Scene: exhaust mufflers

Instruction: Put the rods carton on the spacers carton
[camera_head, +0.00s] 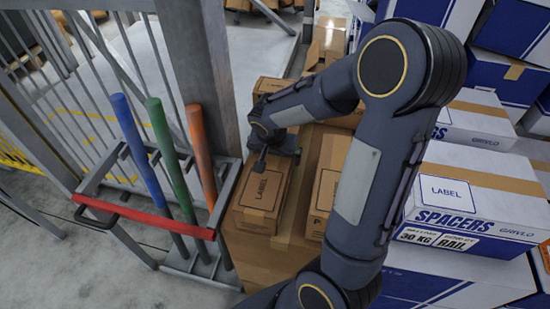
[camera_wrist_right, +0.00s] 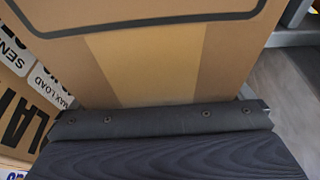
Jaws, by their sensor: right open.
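The spacers carton (camera_head: 470,205) is white with blue print and tan tape. It sits on a stack at the right of the head view, and its top looks bare. A brown carton with a label (camera_head: 262,192) lies left of my arm; I cannot read the name rods on it. My right gripper (camera_head: 261,163) is open over the far part of this carton's top. In the right wrist view a brown, taped carton face (camera_wrist_right: 155,65) lies close to the dark gripper part (camera_wrist_right: 160,120); contact cannot be told. My left gripper is not in view.
A rack with blue, green (camera_head: 168,150) and orange rods stands close on the left, with a red bar in front. More brown cartons (camera_head: 328,185) lie beside the labelled one, partly behind my arm. Blue-white cartons (camera_head: 510,80) are stacked at the back right.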

